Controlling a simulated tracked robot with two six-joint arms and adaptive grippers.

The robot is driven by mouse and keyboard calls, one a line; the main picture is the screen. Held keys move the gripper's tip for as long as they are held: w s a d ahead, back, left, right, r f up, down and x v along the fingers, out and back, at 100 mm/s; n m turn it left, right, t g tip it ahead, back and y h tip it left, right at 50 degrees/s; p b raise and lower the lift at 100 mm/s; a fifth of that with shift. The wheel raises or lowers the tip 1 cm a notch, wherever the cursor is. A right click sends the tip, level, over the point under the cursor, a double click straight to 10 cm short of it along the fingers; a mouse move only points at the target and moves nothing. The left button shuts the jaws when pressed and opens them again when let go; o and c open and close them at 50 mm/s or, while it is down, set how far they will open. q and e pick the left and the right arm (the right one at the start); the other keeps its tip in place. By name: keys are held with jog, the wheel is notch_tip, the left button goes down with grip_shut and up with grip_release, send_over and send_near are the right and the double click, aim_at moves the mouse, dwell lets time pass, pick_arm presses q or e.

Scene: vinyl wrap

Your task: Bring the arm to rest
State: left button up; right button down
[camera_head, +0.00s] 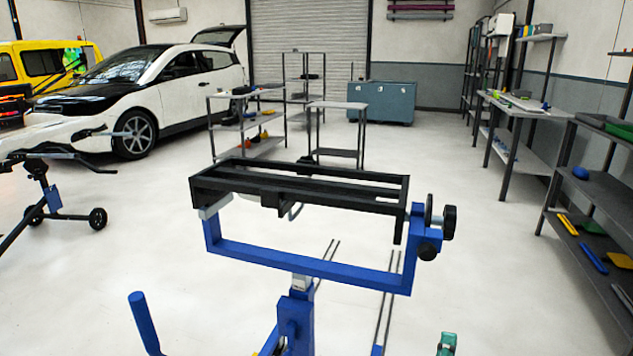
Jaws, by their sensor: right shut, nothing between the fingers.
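A small green and dark piece at the bottom edge, right of centre, seems to be the tip of my right gripper (447,344). Only this end shows and the rest is cut off by the frame. It is shut with nothing held, low and in front of the work stand. My left gripper and its arm are not in view.
A blue stand (300,262) with a black slatted frame (298,185) fills the middle. A second stand (52,195) is at left, before a white car (150,90). Shelves (590,235) line the right side. Pale floor (480,270) is open between.

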jog(key=w+d+f+n+g+y, duration=0.1)
jog(key=d+f+n+g, duration=0.15)
jog(key=f, duration=1.15)
jog(key=s+a+f+n+g+y, duration=0.2)
jog(key=s+f+n+g+y, duration=0.15)
jog(key=f, duration=0.75)
jog(key=s+a+f+n+g+y, duration=0.25)
jog(key=s+f+n, duration=0.2)
jog(key=f, duration=0.65)
jog(key=s+a+f+n+g+y, duration=0.45)
jog(key=s+a+n, duration=0.4)
jog(key=s, duration=0.25)
notch_tip(320, 180, up, 21)
jog(key=n+p, duration=0.1)
jog(key=p, duration=1.9)
jog(key=shift+s+d, duration=0.15)
jog(key=shift+s, duration=0.05)
jog(key=shift+y, duration=0.25)
